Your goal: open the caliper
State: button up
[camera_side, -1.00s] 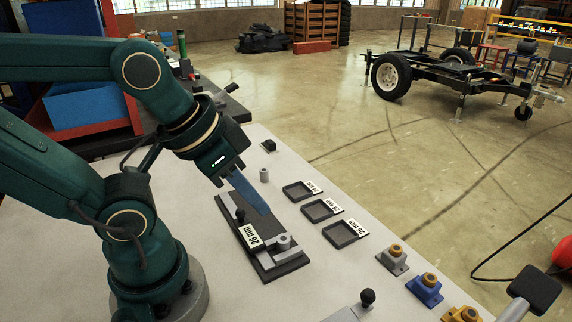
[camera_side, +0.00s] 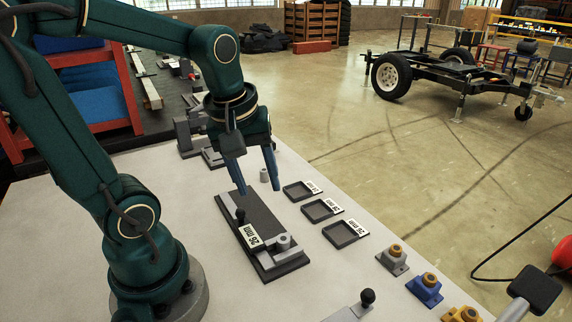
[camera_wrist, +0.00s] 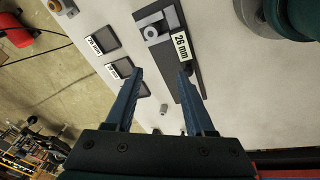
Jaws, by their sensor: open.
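The caliper (camera_side: 272,215) is a dark flat base on the table with grey jaws at its near end, a white "26 mm" label (camera_side: 252,236) and a black knob (camera_side: 240,215) on its slide. A grey round piece (camera_side: 283,241) sits at the jaws; I cannot tell whether they touch it. The caliper (camera_wrist: 172,20) also shows at the top of the wrist view. My gripper (camera_side: 259,190) is open and empty, its blue fingers spread and pointing down above the caliper's far end. In the wrist view, the right fingertip overlaps the knob and partly hides it.
Three dark square trays with labels (camera_side: 322,210) lie right of the caliper. A small grey cylinder (camera_side: 264,174) stands behind it. Coloured blocks with round tops (camera_side: 425,290) line the near right table edge. A black-knobbed grey device (camera_side: 352,310) is at the front.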

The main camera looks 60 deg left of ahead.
aim_at(240, 209)
jog(key=a+f+n+g, duration=0.1)
jog(key=a, duration=0.1)
jog(key=a+f+n, duration=0.1)
jog(key=a+n, duration=0.1)
jog(key=s+a+f+n+g+h, duration=0.1)
jog(key=a+f+n, duration=0.1)
jog(key=shift+a+f+g, duration=0.1)
jog(key=shift+a+g, duration=0.1)
jog(key=shift+g, duration=0.1)
jog(key=shift+s+a+f+n, duration=0.1)
jog(key=shift+a+f+n, duration=0.05)
jog(key=shift+n, duration=0.15)
jog(key=shift+f, duration=2.5)
grip_shut()
